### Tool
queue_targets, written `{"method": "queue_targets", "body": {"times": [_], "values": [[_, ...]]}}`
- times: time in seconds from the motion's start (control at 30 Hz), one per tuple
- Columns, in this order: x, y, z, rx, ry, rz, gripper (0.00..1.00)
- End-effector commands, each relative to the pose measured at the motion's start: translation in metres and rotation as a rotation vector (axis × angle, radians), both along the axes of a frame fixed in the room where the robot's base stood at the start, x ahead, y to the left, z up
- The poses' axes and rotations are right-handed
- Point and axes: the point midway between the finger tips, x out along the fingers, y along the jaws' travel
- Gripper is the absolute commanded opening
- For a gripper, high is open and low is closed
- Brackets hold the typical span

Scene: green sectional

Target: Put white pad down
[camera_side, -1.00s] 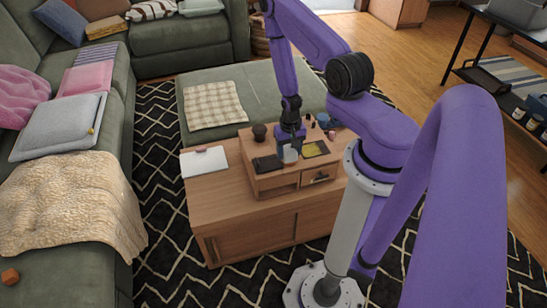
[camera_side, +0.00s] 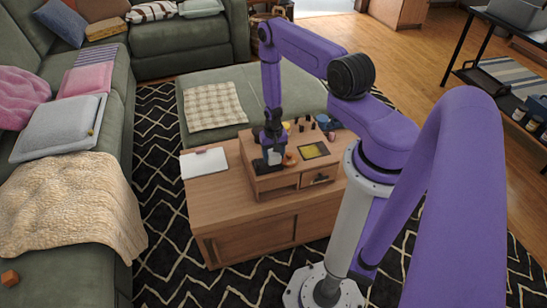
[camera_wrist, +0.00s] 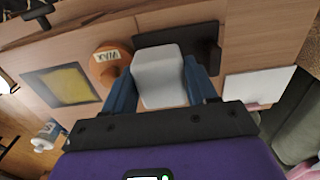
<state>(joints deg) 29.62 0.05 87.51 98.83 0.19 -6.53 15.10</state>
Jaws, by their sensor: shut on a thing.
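The white pad (camera_wrist: 160,78), a pale rounded block, sits between the two blue fingers of my gripper (camera_wrist: 160,70) in the wrist view. My gripper is shut on it. In the side view, my gripper (camera_side: 273,148) points down above the left part of the small wooden riser, with the white pad (camera_side: 274,158) at its tips. I cannot tell whether the pad touches the riser or the black object.
An orange-brown tin marked WAX (camera_wrist: 108,66) stands close beside the pad. A yellow panel in a dark frame (camera_side: 313,150) lies right of it on the riser (camera_side: 290,181). A white clipboard (camera_side: 204,163) lies on the low cabinet (camera_side: 208,189) at left. Several small items stand behind.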

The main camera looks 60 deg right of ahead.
Motion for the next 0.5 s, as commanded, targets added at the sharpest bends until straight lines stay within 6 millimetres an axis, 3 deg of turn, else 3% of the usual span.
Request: {"method": "queue_targets", "body": {"times": [0.13,0.5], "values": [[0.000,0.000,-0.015,0.000,0.000,0.000,0.33],[0.000,0.000,-0.018,-0.001,-0.001,0.000,0.33]]}}
